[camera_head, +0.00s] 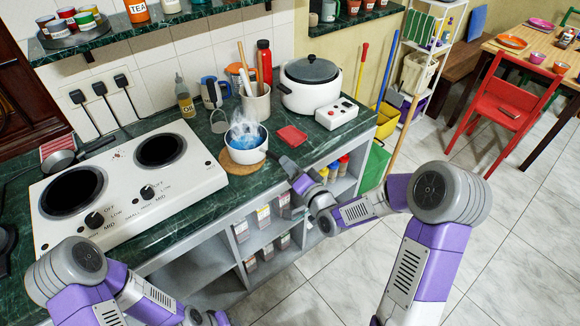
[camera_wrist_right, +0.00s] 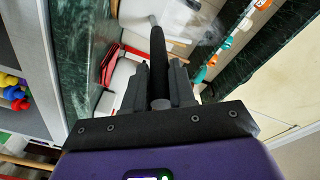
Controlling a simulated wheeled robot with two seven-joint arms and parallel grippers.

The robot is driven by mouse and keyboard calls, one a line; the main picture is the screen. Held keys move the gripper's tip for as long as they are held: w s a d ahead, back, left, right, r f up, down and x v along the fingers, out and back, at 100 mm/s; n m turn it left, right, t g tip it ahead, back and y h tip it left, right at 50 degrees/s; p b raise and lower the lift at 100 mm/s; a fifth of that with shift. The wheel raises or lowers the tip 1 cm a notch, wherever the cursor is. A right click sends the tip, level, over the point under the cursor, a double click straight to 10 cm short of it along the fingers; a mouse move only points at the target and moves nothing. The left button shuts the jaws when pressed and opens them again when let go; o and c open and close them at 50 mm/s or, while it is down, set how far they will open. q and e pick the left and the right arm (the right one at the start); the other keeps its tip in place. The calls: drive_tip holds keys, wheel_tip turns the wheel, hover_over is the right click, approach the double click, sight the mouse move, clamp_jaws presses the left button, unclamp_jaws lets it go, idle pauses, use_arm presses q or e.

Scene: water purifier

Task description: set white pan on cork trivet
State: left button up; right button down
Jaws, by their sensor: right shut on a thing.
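The white pan (camera_head: 247,154) holds blue liquid and steams. It is over the round cork trivet (camera_head: 238,167), whose left and front parts show from under it. The pan looks shifted to the trivet's right and back; I cannot tell whether it touches the cork or hovers just above. My right gripper (camera_head: 290,169) is shut on the pan's dark handle, to the right of the pan. In the right wrist view the handle (camera_wrist_right: 158,52) runs up between the fingers of the right gripper (camera_wrist_right: 160,88). My left arm is at the lower left, its gripper out of view.
A white two-plate hob (camera_head: 128,185) is left of the trivet. A red flat item (camera_head: 292,136) lies close to the handle. Behind stand a utensil crock (camera_head: 256,104), a jug and a white cooker (camera_head: 309,88). The counter's front edge is close.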

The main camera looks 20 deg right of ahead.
drive_tip(key=c, duration=1.4)
unclamp_jaws()
drive_tip(key=o, duration=0.5)
drive_tip(key=shift+c, duration=0.2)
drive_tip(key=shift+r, duration=0.1)
drive_tip(key=p+v, duration=1.2)
drive_tip(key=p, duration=0.1)
drive_tip(key=s+a+f+n+g, duration=0.2)
drive_tip(key=a+f+g, duration=0.25)
drive_tip(key=f, duration=0.25)
drive_tip(key=s+a+f+n+g, duration=0.25)
drive_tip(key=f+g, duration=0.25)
drive_tip(key=f, duration=0.3)
drive_tip(key=s+a+f+g, duration=0.2)
drive_tip(key=s+g, duration=0.1)
drive_tip(key=s, duration=0.3)
drive_tip(key=s+a+f+n+g, duration=0.1)
drive_tip(key=s+a+f+g, duration=0.1)
drive_tip(key=s, duration=0.4)
drive_tip(key=shift+a+f+g, duration=0.35)
drive_tip(key=shift+f+g, duration=0.25)
drive_tip(key=shift+g, duration=0.65)
